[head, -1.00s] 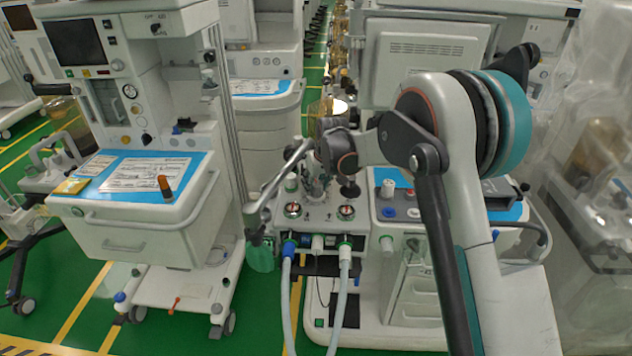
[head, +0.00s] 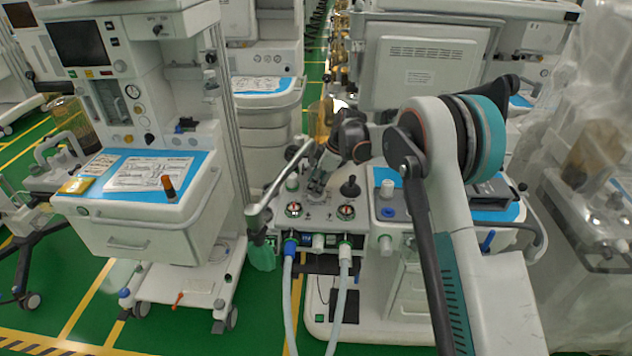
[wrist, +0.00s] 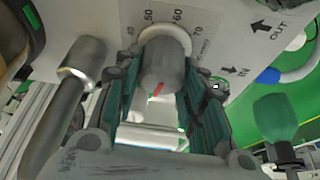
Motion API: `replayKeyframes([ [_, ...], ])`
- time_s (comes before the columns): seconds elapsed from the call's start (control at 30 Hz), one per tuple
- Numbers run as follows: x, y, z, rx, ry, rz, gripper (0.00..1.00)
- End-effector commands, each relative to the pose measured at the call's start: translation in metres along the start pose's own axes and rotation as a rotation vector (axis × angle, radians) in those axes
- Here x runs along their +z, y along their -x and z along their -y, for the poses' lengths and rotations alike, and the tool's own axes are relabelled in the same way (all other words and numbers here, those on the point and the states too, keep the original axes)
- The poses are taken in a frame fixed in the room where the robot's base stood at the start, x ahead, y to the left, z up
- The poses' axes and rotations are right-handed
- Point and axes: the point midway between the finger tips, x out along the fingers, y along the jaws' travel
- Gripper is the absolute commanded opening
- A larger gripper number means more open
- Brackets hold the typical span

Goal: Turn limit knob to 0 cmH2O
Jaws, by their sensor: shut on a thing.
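The limit knob (wrist: 160,66) is a grey knob with a red mark, on a white dial printed with 40, 50, 60 and 70, in the wrist view. My gripper (wrist: 161,72) has its teal-padded fingers on either side of the knob and is shut on it. The red mark points toward the wrist camera, away from the visible numbers. The 0 mark cannot be seen. In the head view my gripper (head: 317,184) is tilted over the top of the middle machine's valve block; the knob is hidden there.
A metal bar (head: 281,186) stands close left of my gripper, and a black-topped valve (head: 350,187) close right. Two dials (head: 294,209) face front above pale hoses (head: 287,295). In the wrist view a metal post (wrist: 65,105) is at left and a green-capped part (wrist: 274,118) at right.

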Motion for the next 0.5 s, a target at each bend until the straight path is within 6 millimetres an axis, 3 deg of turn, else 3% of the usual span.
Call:
replayKeyframes([
  [0.5,0.0001,0.0005,0.0004,-0.176,0.425,0.001,0.13],
])
